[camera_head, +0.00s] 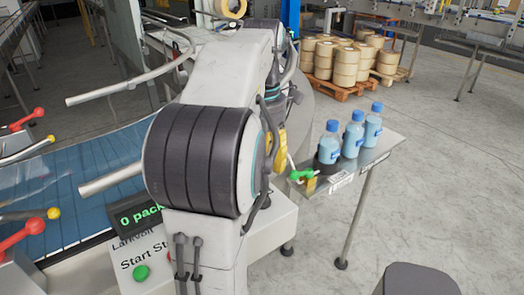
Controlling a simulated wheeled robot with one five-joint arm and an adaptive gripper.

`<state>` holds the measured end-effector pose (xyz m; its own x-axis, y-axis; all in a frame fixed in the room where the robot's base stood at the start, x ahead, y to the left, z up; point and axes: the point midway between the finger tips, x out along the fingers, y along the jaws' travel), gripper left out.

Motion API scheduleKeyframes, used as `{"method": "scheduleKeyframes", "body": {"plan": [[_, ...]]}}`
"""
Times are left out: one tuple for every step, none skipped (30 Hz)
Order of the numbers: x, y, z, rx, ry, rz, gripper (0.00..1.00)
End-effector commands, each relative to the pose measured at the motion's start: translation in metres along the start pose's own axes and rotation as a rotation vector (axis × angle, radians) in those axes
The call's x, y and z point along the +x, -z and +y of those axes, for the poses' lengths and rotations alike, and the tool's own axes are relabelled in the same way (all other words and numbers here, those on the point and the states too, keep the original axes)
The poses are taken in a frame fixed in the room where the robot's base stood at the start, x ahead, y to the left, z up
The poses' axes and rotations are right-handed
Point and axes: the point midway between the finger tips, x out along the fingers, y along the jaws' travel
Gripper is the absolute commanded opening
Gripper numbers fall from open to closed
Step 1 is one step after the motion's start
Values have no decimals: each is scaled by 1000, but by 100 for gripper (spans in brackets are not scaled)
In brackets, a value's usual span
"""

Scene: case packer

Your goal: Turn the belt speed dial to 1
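The control panel (128,246) is at the lower left of the head view, partly covered by my arm. I cannot see the belt speed dial; my arm covers the right part of the panel. My arm fills the middle of the view, its wrist pointing down behind the large black-banded joint. My gripper cannot be made out there, so its opening and any contact are hidden.
A blue belt (104,156) lies at left, with red-knobbed levers (34,226) beside it. A side shelf (388,141) at right holds three blue bottles (352,138) and a green-handled item (303,175). Tape rolls (345,68) stand on a pallet behind. The right floor is mostly clear.

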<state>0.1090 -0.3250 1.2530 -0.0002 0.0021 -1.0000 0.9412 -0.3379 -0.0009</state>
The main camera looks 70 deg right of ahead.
Motion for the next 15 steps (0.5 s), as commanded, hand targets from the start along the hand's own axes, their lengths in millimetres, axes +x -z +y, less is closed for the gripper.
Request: {"method": "scheduleKeyframes", "body": {"plan": [[-4, -1, 0, 0, -1, -2, 56], [-6, 0, 0, 0, -1, -1, 56], [-9, 0, 0, 0, 0, -1, 56], [-11, 0, 0, 0, -1, -1, 56], [-12, 0, 0, 0, -1, -1, 56], [-13, 0, 0, 0, 0, -1, 56], [-14, 0, 0, 0, 0, 0, 56], [-15, 0, 0, 0, 0, 0, 56], [-16, 0, 0, 0, 0, 0, 56], [-16, 0, 0, 0, 0, 0, 56], [-17, 0, 0, 0, 0, 0, 56], [-17, 0, 0, 0, 0, 0, 56], [-17, 0, 0, 0, 0, 0, 56], [-17, 0, 0, 0, 0, 0, 56], [-17, 0, 0, 0, 0, 0, 56]]}}
